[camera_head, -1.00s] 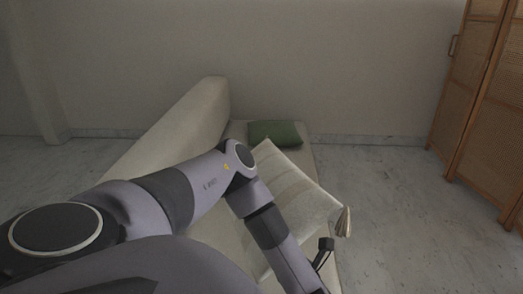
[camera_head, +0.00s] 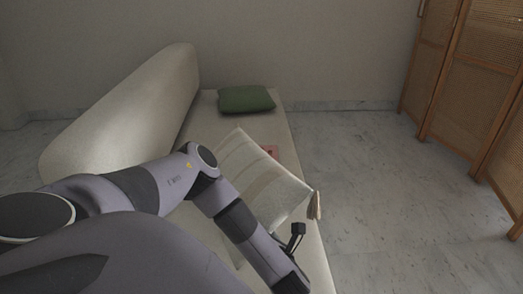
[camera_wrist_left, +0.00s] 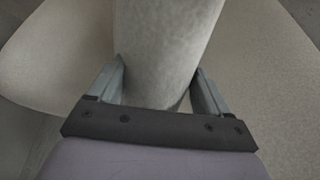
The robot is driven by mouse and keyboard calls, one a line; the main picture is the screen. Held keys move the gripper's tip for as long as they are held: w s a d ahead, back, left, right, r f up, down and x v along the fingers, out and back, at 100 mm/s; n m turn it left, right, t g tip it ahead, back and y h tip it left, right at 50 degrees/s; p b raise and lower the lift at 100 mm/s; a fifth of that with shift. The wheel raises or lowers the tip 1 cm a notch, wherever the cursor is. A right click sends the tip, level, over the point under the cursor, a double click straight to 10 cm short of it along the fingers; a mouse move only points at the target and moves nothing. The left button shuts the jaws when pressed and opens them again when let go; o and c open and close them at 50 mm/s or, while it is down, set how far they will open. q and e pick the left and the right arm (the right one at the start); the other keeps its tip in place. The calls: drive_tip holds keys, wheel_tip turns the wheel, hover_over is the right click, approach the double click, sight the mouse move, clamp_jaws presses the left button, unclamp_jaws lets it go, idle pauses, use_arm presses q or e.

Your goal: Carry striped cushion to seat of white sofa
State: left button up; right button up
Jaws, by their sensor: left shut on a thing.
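The striped cushion (camera_head: 262,180) is pale with faint stripes and a tassel (camera_head: 314,205) at its right corner. It is tilted, above the seat of the white sofa (camera_head: 283,135), beyond my left arm. In the left wrist view, my left gripper (camera_wrist_left: 160,85) is shut on the cushion (camera_wrist_left: 165,35), with a finger on each side of it. The sofa has a long pale backrest (camera_head: 130,105) on the left. Whether the cushion touches the seat cannot be told. My right gripper is not in view.
A green cushion (camera_head: 246,99) lies at the far end of the seat. A small reddish thing (camera_head: 270,151) lies on the seat, partly behind the striped cushion. A woven folding screen (camera_head: 470,90) stands at the right. The floor (camera_head: 370,180) between is clear.

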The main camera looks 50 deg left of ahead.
use_arm(q)
drive_tip(key=shift+f, duration=0.7)
wheel_tip(320, 180, down, 4)
drive_tip(key=shift+f+b, duration=0.1)
drive_tip(key=shift+b, duration=1.05)
drive_tip(key=o, duration=1.7)
drive_tip(key=shift+o, duration=0.2)
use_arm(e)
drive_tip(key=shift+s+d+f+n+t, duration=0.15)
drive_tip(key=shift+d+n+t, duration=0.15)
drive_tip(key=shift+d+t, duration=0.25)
use_arm(q)
drive_tip(key=p+v, duration=0.9)
drive_tip(key=v, duration=0.3)
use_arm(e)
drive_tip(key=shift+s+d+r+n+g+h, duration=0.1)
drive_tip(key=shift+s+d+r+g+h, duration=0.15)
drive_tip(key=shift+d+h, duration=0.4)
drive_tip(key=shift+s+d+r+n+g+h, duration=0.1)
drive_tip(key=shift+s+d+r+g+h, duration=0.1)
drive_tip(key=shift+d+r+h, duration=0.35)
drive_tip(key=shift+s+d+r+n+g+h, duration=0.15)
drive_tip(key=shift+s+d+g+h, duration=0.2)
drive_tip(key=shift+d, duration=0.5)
